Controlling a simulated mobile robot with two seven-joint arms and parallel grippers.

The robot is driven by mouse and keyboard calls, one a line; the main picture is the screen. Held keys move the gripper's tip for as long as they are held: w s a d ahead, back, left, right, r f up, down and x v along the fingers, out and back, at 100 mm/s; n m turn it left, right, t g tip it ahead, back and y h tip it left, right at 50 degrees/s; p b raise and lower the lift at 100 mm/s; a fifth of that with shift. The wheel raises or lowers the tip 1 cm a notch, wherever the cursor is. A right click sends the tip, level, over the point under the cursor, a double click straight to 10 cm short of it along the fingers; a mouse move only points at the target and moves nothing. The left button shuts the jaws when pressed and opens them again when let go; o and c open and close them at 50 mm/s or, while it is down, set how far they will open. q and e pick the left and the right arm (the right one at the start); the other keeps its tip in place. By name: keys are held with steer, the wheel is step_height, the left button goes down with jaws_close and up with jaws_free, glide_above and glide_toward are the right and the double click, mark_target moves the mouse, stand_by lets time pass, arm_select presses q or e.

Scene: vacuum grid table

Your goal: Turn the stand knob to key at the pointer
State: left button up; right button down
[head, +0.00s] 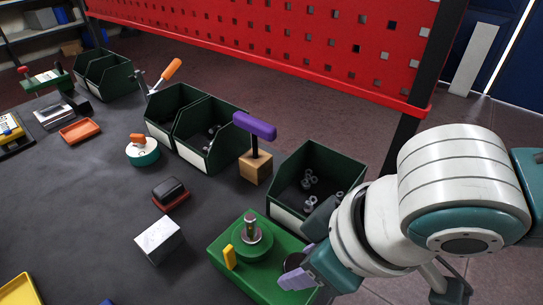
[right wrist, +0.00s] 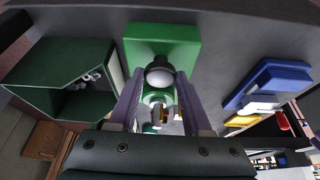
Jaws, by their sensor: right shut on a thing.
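The green stand (head: 222,262) lies at the bottom centre of the head view. A round green disc (head: 240,250) on it carries an upright metal piece (head: 250,229). A yellow pointer (head: 230,257) stands at the disc's left front. A dark round knob (head: 293,262) is on the stand's right side. My right gripper (head: 296,266), with purple fingers, is shut on this knob. In the right wrist view the grey, rounded knob (right wrist: 160,73) shows between the fingertips (right wrist: 160,84). Which way the key faces is too small to tell. My left gripper is not in view.
A green bin (head: 290,214) with metal parts stands just behind the stand. A wooden block with a purple-topped post (head: 255,168) is behind it on the left. A white box (head: 158,240) lies left of the stand. The dark table between them is clear.

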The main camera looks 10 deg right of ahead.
steer(key=m+p, duration=0.1)
steer(key=m+h+p, duration=0.1)
steer(key=p, duration=0.1)
steer(key=shift+s+a+r+m, duration=0.15)
steer(key=shift+r+m, duration=0.15)
steer(key=shift+f+m+h+p, duration=0.1)
steer(key=shift+m+h+p, duration=0.2)
steer(key=shift+m+p, duration=0.5)
steer(key=shift+a+f+m+t+h+p, duration=0.15)
steer(key=shift+m+t+h+p, duration=0.35)
steer(key=shift+m, duration=0.6)
steer(key=shift+m+h+p, duration=0.3)
steer(key=shift+m+p, duration=0.15)
steer(key=shift+m, duration=0.45)
steer(key=shift+c, duration=1.8)
jaws_free()
